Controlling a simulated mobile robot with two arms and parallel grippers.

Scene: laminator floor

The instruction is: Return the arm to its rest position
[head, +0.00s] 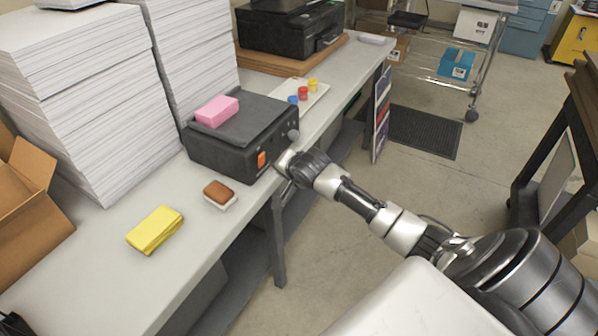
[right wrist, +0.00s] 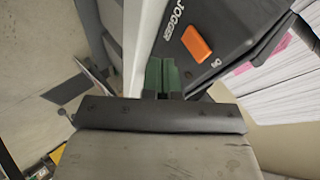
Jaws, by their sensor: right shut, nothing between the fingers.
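My right arm (head: 385,215) reaches in from the lower right, stretched out toward the table's front edge. Its gripper (head: 284,168) is at the front of the black jogger machine (head: 225,155), just right of the orange switch (head: 262,159). In the right wrist view the green-padded fingers of the right gripper (right wrist: 162,76) are together with nothing between them, close to the jogger's front panel (right wrist: 185,62). The orange switch (right wrist: 197,44) shows there beside the fingertips. I cannot tell whether the gripper touches the panel. My left gripper is not in view.
A pink block (head: 216,111) lies on the jogger. A yellow cloth (head: 155,230) and a brown-and-white block (head: 220,195) lie on the table (head: 110,275). Tall paper stacks (head: 90,100) stand behind. A dark bench (head: 570,130) stands at right; the floor (head: 440,190) between is open.

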